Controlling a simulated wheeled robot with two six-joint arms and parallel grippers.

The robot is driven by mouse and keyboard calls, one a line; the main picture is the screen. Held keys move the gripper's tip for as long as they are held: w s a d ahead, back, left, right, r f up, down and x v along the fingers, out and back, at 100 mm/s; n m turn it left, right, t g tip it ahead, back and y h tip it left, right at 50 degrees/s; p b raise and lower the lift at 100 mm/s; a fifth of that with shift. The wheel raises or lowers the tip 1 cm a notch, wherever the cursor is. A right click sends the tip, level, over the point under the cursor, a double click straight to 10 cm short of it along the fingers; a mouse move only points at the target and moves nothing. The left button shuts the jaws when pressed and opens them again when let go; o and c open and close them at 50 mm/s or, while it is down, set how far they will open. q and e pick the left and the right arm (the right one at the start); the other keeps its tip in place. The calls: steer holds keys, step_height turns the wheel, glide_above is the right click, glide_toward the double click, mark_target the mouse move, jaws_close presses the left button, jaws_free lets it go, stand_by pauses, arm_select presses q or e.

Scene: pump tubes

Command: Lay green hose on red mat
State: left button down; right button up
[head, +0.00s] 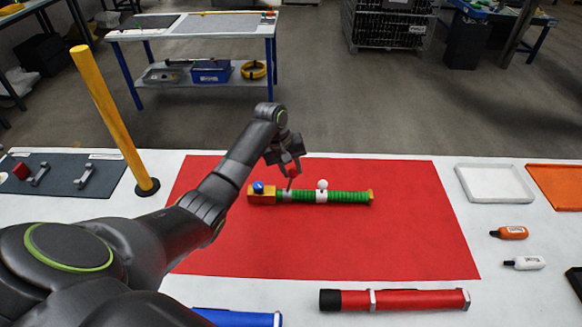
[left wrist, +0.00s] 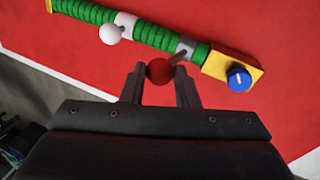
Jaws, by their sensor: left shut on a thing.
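The green hose (head: 345,197) lies on the red mat (head: 330,250), in its upper middle. It has yellow end pieces, a blue knob (head: 258,187) at the left end, a white collar with a white ball (head: 323,184), and a grey collar with a lever ending in a red ball. The hose also shows in the left wrist view (left wrist: 155,35). My left gripper (head: 288,178) is above the grey collar. In the left wrist view its fingers (left wrist: 160,80) are shut on the red ball (left wrist: 160,71). My right gripper is not in view.
A red tube (head: 400,300) and a blue tube (head: 235,317) lie in front of the mat. A yellow post (head: 110,115) stands left of it. To the right are a white tray (head: 495,183), an orange tray (head: 555,186) and two small bottles (head: 510,233).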

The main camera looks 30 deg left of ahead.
arm_select(q)
steer(key=c, duration=1.1)
jaws_free()
steer(key=shift+r, duration=0.1)
steer(key=shift+b+v, duration=1.1)
steer(key=shift+v, duration=4.85)
steer(key=shift+s, duration=0.1)
